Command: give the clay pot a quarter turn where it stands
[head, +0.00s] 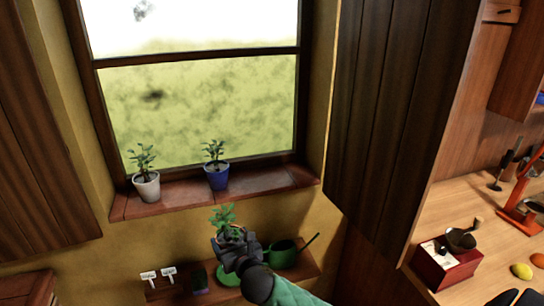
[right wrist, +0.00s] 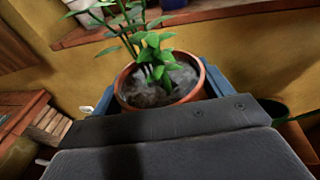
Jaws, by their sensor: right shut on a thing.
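The clay pot (head: 232,232) with a green leafy plant is in the lower middle of the head view, mostly hidden by my right gripper (head: 237,243). In the right wrist view the round orange-brown rim of the pot (right wrist: 203,86) and its dark soil show between my blue fingers, one on each side. The right gripper is shut on the pot. The pot looks roughly upright. A green round saucer (head: 228,279) shows below the gripper; whether the pot touches anything below is hidden. My left gripper is not in view.
A green watering can (head: 283,255) stands close to the right on the low wooden shelf (head: 220,295). A dark small box (head: 198,279) and white plant labels (head: 149,277) are to the left. A white pot (head: 147,187) and a blue pot (head: 216,177) stand on the window sill above.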

